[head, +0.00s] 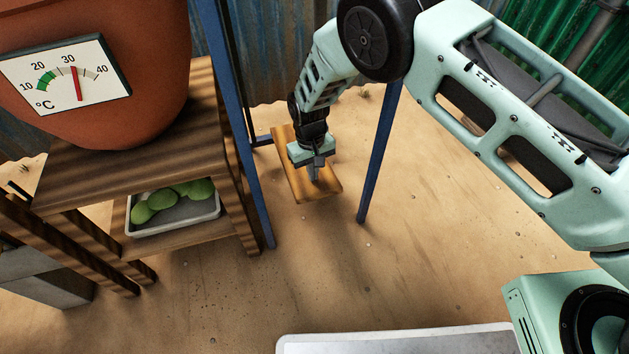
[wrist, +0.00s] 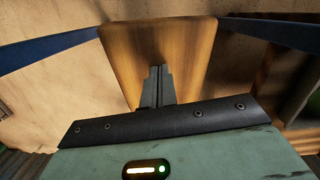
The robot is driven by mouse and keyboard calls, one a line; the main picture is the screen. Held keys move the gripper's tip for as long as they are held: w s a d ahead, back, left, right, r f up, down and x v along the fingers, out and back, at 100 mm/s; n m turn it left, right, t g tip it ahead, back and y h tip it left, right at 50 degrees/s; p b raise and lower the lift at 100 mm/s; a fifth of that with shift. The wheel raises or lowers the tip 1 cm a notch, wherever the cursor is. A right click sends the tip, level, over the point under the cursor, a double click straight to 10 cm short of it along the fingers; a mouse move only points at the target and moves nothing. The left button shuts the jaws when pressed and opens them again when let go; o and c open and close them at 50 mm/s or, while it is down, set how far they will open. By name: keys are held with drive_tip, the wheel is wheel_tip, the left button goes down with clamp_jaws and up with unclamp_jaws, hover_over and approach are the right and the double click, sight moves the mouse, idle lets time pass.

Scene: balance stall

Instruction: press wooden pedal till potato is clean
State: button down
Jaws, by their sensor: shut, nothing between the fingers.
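The wooden pedal (head: 322,190) is a flat brown board near the ground, between two blue legs of a metal frame. It also shows in the wrist view (wrist: 190,50). My gripper (head: 313,178) points down over the pedal with its fingers together and nothing between them. In the wrist view the fingertips (wrist: 158,70) appear against the board's surface; I cannot tell for sure whether they touch it. No potato is in view.
A blue leg (head: 378,150) stands right of the pedal, another (head: 238,130) left. A wooden shelf (head: 150,160) at left carries a terracotta pot (head: 100,110) with a thermometer dial (head: 65,76). Below is a tray (head: 175,226) of green produce (head: 160,199).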

wheel_tip(320, 180, down, 4)
drive_tip(key=shift+f+b, duration=0.1)
drive_tip(key=shift+b, duration=0.9)
drive_tip(key=shift+w, duration=0.1)
drive_tip(key=shift+w+a+r+b, duration=0.25)
drive_tip(key=shift+w+a+b, duration=0.15)
drive_tip(key=shift+w, duration=0.2)
drive_tip(key=shift+w+a+r+b, duration=0.25)
drive_tip(key=shift+w+b, duration=0.2)
drive_tip(key=shift+w, duration=0.15)
drive_tip(key=shift+r, duration=0.1)
wheel_tip(320, 180, up, 12)
drive_tip(key=w+p, duration=0.1)
drive_tip(key=p, duration=0.5)
drive_tip(key=shift+a, duration=0.25)
drive_tip(key=shift+w, duration=0.1)
